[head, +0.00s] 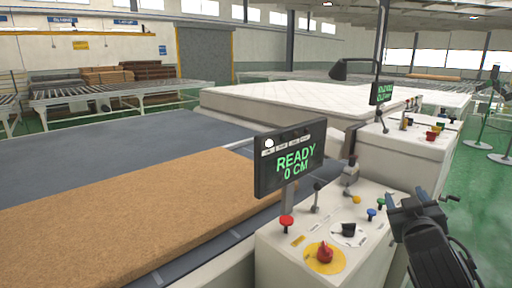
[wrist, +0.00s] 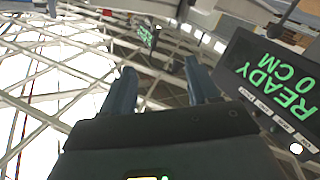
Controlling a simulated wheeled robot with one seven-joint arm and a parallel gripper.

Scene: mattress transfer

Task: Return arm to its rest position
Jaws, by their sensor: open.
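My gripper (head: 418,200) is at the right of the head view, beside the right edge of the near control console (head: 278,240). Its two dark fingers show apart in the wrist view (wrist: 160,85), with nothing between them. The wrist view looks up at the roof trusses. The near console carries a screen (head: 290,157) reading "READY 0 CM", which also shows tilted in the wrist view (wrist: 275,85). A red knob on a yellow disc (head: 325,254), a black switch and several coloured buttons are on the console top.
A brown fibre mat (head: 120,215) lies on the grey conveyor at left. A white mattress (head: 290,112) lies behind it. A second console (head: 408,150) with a screen stands farther back. Roller tables (head: 110,95) stand at back left. Green floor (head: 485,215) is open at right.

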